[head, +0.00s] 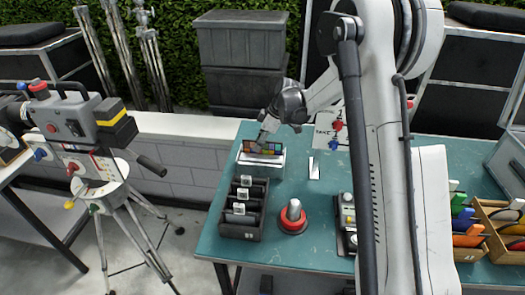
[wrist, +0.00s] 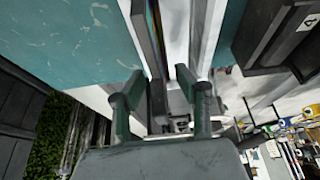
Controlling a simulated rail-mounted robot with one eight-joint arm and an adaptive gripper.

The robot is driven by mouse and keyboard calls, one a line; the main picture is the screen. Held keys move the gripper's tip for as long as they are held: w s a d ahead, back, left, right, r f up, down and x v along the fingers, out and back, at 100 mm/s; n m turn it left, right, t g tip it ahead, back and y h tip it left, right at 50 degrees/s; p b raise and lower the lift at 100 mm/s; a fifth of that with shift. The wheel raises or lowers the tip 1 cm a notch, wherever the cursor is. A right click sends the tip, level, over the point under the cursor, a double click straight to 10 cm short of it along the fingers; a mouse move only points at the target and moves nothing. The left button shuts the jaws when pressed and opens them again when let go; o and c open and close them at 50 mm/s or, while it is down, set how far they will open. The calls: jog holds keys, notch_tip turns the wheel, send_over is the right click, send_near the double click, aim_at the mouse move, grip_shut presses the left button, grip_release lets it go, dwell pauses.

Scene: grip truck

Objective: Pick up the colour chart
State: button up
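The colour chart (head: 263,147) is a dark panel with rows of coloured patches. It stands in a white holder (head: 261,161) at the back left of the teal table. My gripper (head: 265,132) is at the chart's top edge, pointing down. In the wrist view the chart (wrist: 152,42) shows nearly edge-on, with a thin coloured strip. It lies between the two green-grey fingers of my gripper (wrist: 160,76). The left finger is close beside it; I cannot tell if they touch. A gap shows between the chart and the right finger.
A dark compartment tray (head: 243,222) and a red-based metal knob (head: 293,217) stand in front of the holder. A small white card (head: 314,168) stands to its right. Wooden bins (head: 495,230) with coloured items are at far right. A tripod camera (head: 82,130) stands left of the table.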

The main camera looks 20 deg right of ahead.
grip_shut()
jog(key=shift+r, duration=0.1)
dwell(0.3)
jog(key=r, duration=0.9)
jog(key=shift+s+r, duration=0.2)
jog(key=shift+r, duration=0.1)
jog(key=s+a+r+p, duration=0.2)
jog(key=s+p, duration=0.1)
jog(key=s, duration=0.1)
jog(key=shift+s+f+b, duration=0.2)
jog(key=shift+f+b, duration=1.5)
jog(key=shift+f, duration=0.8)
